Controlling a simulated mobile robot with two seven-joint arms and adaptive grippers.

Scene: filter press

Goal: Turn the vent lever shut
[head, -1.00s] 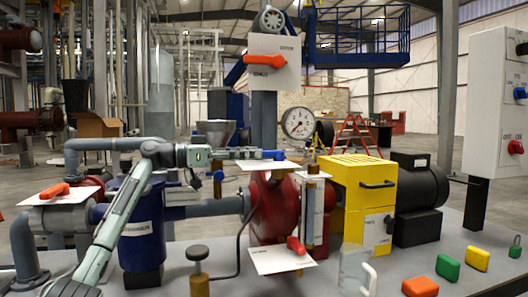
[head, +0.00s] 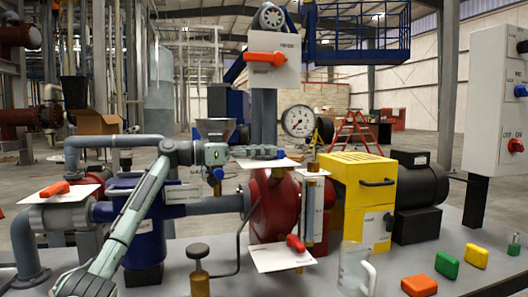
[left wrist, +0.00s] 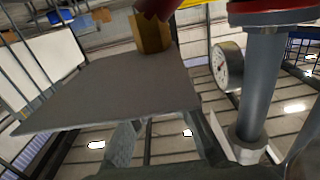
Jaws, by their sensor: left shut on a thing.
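A small blue lever (head: 280,154) sits over a white plate (head: 268,164) on top of the red pump casing (head: 266,205); I take it for the vent lever. My left gripper (head: 266,152) reaches in level from the left and is shut on this lever, covering most of it. In the left wrist view, a dark grey plate (left wrist: 110,90) hides the fingertips and the hold, and a brass-coloured fitting (left wrist: 150,33) shows above it. My right gripper is not in view.
A pressure gauge (head: 298,121) stands close behind and right of the gripper. A yellow box (head: 362,172) and dark motor (head: 418,185) are to the right. A clear jug (head: 353,268) stands in front.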

